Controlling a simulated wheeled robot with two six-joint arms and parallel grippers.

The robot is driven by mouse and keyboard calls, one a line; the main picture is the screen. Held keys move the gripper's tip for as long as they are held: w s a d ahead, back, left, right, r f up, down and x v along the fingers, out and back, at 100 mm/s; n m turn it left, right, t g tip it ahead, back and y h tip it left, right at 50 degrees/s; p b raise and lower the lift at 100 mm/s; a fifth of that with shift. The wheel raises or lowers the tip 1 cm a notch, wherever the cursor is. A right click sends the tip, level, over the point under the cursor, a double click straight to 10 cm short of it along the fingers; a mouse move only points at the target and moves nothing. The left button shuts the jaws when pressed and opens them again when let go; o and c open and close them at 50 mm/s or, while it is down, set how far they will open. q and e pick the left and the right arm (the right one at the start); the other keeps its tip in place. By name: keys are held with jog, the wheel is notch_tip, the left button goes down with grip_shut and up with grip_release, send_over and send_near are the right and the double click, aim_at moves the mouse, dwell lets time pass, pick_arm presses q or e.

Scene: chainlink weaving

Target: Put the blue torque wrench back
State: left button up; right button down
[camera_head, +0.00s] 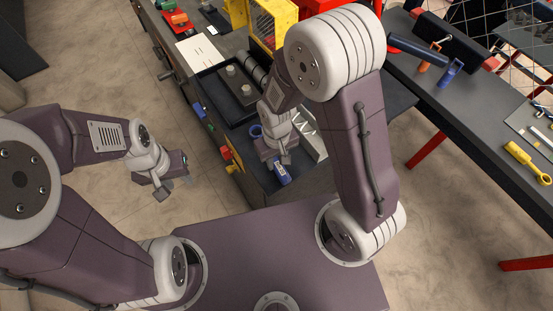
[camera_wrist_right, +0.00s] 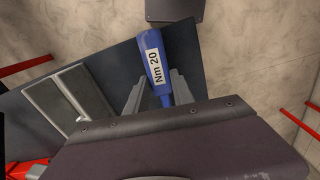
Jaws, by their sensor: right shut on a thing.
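The blue torque wrench shows its blue handle (camera_wrist_right: 155,62) in the right wrist view, with a white label reading "Nm 20". My right gripper (camera_wrist_right: 157,92) is shut on this handle, one grey finger on each side. In the head view the blue handle end (camera_head: 281,174) sticks out below my right gripper (camera_head: 285,157), over the near end of the dark bench. A blue ring (camera_head: 256,131) shows just left of that gripper; I cannot tell whether it belongs to the wrench. My left gripper (camera_head: 174,184) hangs empty over the floor, fingers apart.
A black tray (camera_head: 222,105) with a grey plate lies on the bench beside my right gripper. A yellow frame (camera_head: 270,22) stands behind. The right table (camera_head: 460,110) holds a black holder (camera_head: 455,42), a blue tool (camera_head: 450,72) and a yellow wrench (camera_head: 527,160). Open floor lies between.

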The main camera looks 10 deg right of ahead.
jog(key=shift+w+a+f, duration=0.1)
jog(key=shift+f, duration=0.05)
jog(key=shift+w+a+f, duration=0.1)
jog(key=shift+w+f, duration=0.05)
jog(key=shift+s+f, duration=0.2)
jog(key=shift+f, duration=0.05)
jog(key=c, duration=1.1)
grip_release()
jog(key=shift+w, duration=0.1)
jog(key=shift+b, duration=0.3)
